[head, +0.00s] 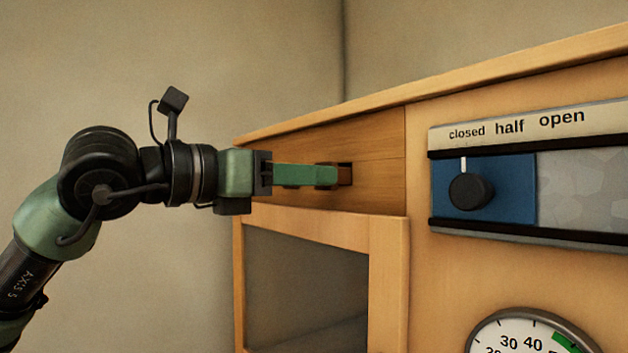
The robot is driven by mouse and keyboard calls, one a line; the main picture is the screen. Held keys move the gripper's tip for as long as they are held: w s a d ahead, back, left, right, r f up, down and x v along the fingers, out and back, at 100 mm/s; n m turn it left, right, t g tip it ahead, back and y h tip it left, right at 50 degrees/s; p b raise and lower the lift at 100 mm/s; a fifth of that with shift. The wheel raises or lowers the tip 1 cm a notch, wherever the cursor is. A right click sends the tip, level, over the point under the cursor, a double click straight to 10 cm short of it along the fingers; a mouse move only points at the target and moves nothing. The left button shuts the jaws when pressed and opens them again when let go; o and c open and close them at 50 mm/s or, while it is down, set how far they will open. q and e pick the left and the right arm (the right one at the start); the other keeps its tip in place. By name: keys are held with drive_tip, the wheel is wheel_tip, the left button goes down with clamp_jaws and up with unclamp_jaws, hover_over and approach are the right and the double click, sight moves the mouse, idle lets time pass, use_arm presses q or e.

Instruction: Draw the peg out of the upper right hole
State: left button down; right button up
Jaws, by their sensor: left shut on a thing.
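A small reddish-brown peg (345,175) shows at a dark square hole (346,165) in the upper wooden side panel of the cabinet. My left gripper (328,175) comes in from the left, level with the hole, with its green fingers shut on the peg. The fingers hide part of the peg, and I cannot tell how deep it sits in the hole. No other hole shows in the head view. My right gripper is not in view.
The wooden cabinet (420,270) fills the right side. Below the panel is a framed opening or pane (305,285). The front carries a blue slider plate (513,185) with a black knob (469,190) and a round dial (530,340). Left of the cabinet is free room before the wall.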

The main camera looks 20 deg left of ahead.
use_arm(q)
drive_tip(key=b+v, duration=0.2)
drive_tip(key=v, duration=0.5)
drive_tip(key=shift+s+a, duration=0.25)
drive_tip(key=shift+s, duration=0.1)
idle(0.6)
idle(0.5)
